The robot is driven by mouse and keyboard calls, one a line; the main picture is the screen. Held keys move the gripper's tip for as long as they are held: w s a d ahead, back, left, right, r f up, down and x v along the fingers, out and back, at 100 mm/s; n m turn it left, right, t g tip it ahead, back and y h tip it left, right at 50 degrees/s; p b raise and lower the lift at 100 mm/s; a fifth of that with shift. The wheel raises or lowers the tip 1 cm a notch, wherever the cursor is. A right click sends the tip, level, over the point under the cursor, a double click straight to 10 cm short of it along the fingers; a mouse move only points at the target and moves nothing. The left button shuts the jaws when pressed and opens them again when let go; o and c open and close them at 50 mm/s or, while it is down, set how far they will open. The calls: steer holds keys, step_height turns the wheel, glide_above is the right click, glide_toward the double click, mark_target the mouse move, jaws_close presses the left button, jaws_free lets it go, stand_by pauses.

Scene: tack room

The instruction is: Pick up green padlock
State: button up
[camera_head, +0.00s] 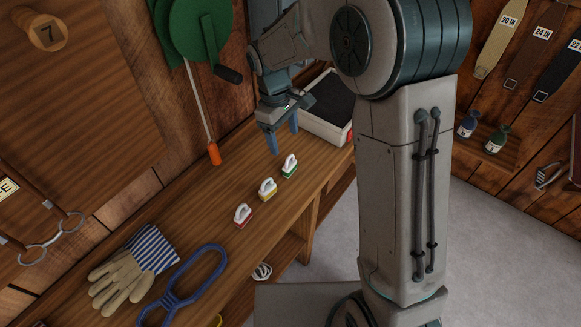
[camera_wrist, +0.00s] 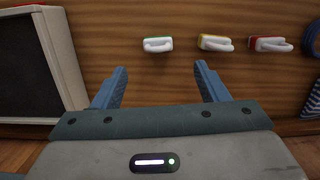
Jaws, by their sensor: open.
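The green padlock (camera_head: 289,167) has a white shackle and stands on the wooden bench, the farthest of a row of three padlocks. In the wrist view the green padlock (camera_wrist: 158,44) lies beyond the fingertips, roughly midway between them. The yellow padlock (camera_head: 267,190) and the red padlock (camera_head: 243,215) stand nearer along the row; in the wrist view the yellow one (camera_wrist: 216,43) and the red one (camera_wrist: 270,45) are to the right. My gripper (camera_head: 283,140) is open and empty above the bench, apart from the green padlock. It also shows in the wrist view (camera_wrist: 158,75).
A white-rimmed tray with a dark inside (camera_head: 326,135) stands behind the padlocks. A green reel (camera_head: 200,30) hangs on the wall with an orange-tipped cord (camera_head: 214,153). Gloves (camera_head: 133,270) and a blue looped tool (camera_head: 190,285) lie at the bench's near end.

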mark_target(289, 158)
steer(key=f, duration=0.3)
steer(key=d+f, duration=0.1)
steer(key=f, duration=0.3)
steer(key=s+f, duration=0.1)
steer(key=f, duration=0.3)
steer(key=shift+d+f, duration=0.1)
steer(key=shift+d, duration=0.25)
steer(key=shift+w, duration=0.1)
steer(key=c, duration=1.2)
